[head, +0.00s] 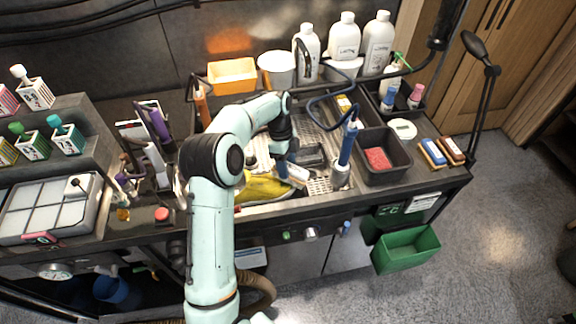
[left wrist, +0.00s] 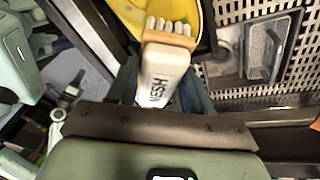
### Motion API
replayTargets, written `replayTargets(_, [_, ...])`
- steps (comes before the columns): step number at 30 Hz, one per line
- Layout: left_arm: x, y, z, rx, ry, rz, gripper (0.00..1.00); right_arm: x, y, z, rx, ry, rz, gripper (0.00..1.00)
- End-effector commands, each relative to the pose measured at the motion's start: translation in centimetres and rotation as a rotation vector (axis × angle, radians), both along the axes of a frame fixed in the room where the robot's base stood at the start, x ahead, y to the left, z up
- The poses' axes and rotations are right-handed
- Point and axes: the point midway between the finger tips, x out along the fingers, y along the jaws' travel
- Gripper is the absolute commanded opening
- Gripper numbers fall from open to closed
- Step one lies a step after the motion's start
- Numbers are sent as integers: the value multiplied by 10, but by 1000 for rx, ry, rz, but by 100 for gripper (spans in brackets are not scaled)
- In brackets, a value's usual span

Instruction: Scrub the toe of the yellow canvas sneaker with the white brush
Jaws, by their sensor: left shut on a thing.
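The yellow canvas sneaker (head: 262,188) lies in the sink area in the head view, partly covered by my left arm. In the left wrist view the yellow of the sneaker (left wrist: 125,14) fills the top middle. My left gripper (head: 284,170) is shut on the white brush (head: 299,174), at the right end of the sneaker. In the left wrist view the brush (left wrist: 163,72) shows a white lettered handle between the fingers and a tan head with pale bristles over the yellow. I cannot tell whether the bristles touch it. My right gripper is not in view.
A perforated metal grate (head: 319,185) lies right of the sneaker. A blue-handled tool (head: 348,142) stands beside it. A dark bin (head: 386,156) with a red sponge is further right. White bottles (head: 345,40) line the back. A shelf with small boxes (head: 32,144) is at left.

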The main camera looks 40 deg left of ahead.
Motion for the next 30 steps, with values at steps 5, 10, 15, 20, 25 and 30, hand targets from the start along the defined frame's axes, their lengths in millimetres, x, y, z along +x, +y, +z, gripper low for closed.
replayTargets(5, [8,8,3,0,-4,2,26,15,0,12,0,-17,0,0])
replayTargets(10, [9,12,2,1,-3,2,26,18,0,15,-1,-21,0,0])
replayTargets(15, [13,19,0,1,-2,1,26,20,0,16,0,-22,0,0])
replayTargets(20, [22,31,-1,2,-4,3,26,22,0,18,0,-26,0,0])
replayTargets(25, [30,45,-2,9,-9,5,26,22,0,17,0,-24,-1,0])
replayTargets(30, [31,51,-1,13,-8,7,26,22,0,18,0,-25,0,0])
